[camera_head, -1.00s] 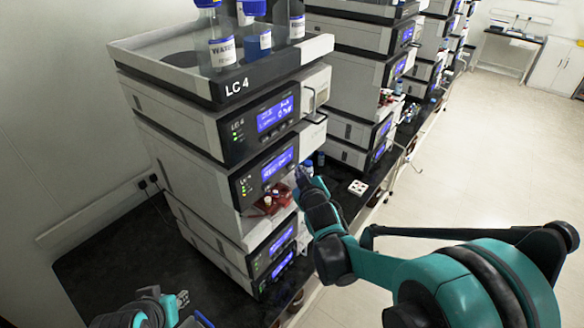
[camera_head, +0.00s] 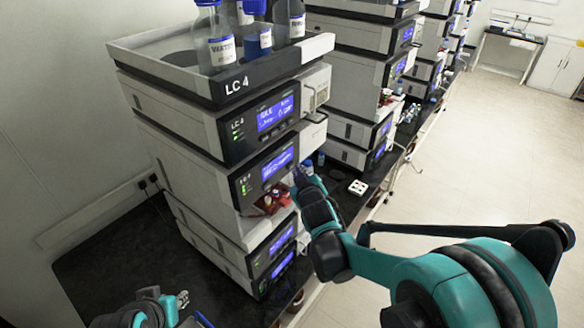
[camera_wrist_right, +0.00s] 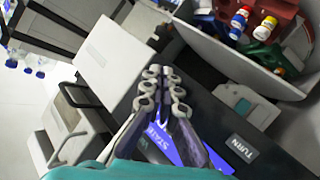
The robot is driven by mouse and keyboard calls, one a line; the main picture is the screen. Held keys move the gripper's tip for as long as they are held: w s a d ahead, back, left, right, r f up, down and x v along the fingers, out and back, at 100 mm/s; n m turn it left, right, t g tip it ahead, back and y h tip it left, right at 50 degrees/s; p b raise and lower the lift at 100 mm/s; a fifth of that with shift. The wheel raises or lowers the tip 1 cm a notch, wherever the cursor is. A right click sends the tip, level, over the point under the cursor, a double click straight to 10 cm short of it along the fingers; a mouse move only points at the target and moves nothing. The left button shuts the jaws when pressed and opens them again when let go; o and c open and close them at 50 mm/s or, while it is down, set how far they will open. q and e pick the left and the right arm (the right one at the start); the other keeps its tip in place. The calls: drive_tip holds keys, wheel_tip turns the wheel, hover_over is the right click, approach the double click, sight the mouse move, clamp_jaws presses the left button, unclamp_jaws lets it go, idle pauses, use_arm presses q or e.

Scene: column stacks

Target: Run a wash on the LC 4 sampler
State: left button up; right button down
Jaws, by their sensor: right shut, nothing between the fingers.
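The LC 4 stack (camera_head: 170,150) stands on the left, its name on the top tray (camera_head: 236,87). The sampler module (camera_head: 180,160), below the upper LC 4 module, has a lit blue screen (camera_head: 277,163) and a red vial rack (camera_head: 268,203) at its open front. My right gripper (camera_head: 298,172) is at the right end of that module's front panel. In the right wrist view the gripper (camera_wrist_right: 165,76) is shut and empty over the dark panel, partly covering the blue screen (camera_wrist_right: 190,150). Contact cannot be told. My left gripper (camera_head: 182,300) is low at the left; its jaw opening is unclear.
Solvent bottles (camera_head: 217,45) stand in the top tray. Similar stacks (camera_head: 355,60) continue behind along the dark bench (camera_head: 120,250). A white block (camera_head: 357,187) sits on the bench right of the stack. The floor (camera_head: 480,150) on the right is clear.

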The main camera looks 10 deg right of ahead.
drive_tip(key=shift+w+a, duration=0.25)
drive_tip(key=shift+w, duration=0.05)
idle(0.7)
drive_tip(key=shift+s+d, duration=0.55)
drive_tip(key=shift+s, duration=0.15)
drive_tip(key=shift+s+d, duration=0.8)
drive_tip(key=shift+s, duration=0.15)
drive_tip(key=shift+s+d, duration=0.75)
drive_tip(key=shift+s, duration=0.2)
drive_tip(key=shift+f, duration=0.1)
